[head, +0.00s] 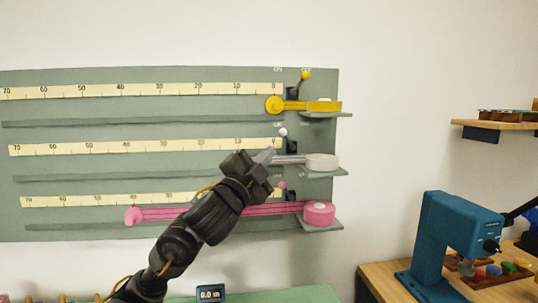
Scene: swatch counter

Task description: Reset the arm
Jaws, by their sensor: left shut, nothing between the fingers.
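My left arm reaches up from the bottom of the head view. Its dark left gripper (268,163) is shut and empty in front of the grey-green wall board (150,225), close to the middle row. The white unit (322,162) is just to its right, with a grey strip leading toward the gripper. Whether the gripper touches that strip I cannot tell. My gripper and forearm hide parts of the middle and lower rows. My right gripper is not in view.
A yellow unit (323,106) sits above. A pink unit (319,213) below has a long pink strip (170,213) drawn out leftward. At right are a blue press (445,245) on a wooden table and a wall shelf (500,125). A small display (210,293) reads 0.0 m.

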